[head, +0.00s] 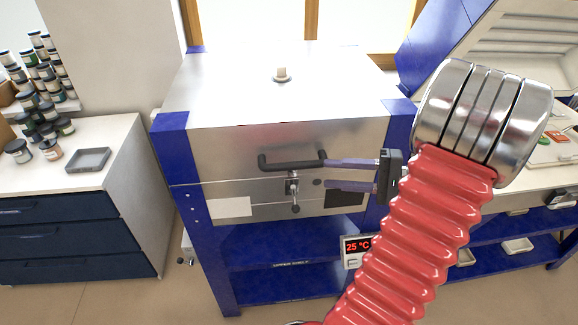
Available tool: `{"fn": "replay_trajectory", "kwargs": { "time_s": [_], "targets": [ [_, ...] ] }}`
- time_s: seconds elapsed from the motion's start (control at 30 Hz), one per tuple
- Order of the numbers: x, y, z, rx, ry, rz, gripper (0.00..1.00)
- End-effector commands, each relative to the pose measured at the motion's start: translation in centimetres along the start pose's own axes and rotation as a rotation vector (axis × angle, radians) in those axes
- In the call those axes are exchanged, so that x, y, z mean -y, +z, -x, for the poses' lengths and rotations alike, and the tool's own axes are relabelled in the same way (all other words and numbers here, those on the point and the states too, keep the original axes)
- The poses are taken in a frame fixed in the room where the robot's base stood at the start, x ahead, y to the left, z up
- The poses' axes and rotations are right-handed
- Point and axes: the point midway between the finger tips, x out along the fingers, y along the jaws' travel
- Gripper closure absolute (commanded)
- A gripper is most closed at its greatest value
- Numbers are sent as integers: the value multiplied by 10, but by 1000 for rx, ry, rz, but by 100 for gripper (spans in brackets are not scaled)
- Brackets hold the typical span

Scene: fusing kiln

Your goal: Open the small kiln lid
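The small kiln (225,190) stands in the middle of the head view, a silver box with blue corners on a blue stand. Its silver lid (225,100) is closed, with a small knob on top. A black bar handle (290,164) is on the lid's front face. A metal latch (293,190) sits below it at the seam. My gripper (326,174) reaches in from the right, its two fingers apart with nothing seen between them. The upper fingertip appears at the handle's right end; I cannot tell whether they touch. My red arm hides the kiln's lower right.
A display reading 25 °C (357,247) hangs at the kiln's lower right. A larger kiln with its lid raised (470,35) stands at the right. Windows are behind.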

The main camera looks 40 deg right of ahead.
Motion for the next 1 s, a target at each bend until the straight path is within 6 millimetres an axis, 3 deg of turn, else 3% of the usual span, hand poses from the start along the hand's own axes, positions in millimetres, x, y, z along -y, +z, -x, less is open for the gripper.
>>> {"fn": "replay_trajectory", "kwargs": {
  "time_s": [0.13,0.57,0.77,1.0],
  "targets": [
    [-1,-7,14,-30,-42,4,64],
    [0,-7,11,-30,-42,5,64],
    [0,-7,-7,-27,-42,5,64],
    [2,-8,-42,-27,-42,4,64]
  ]
}}
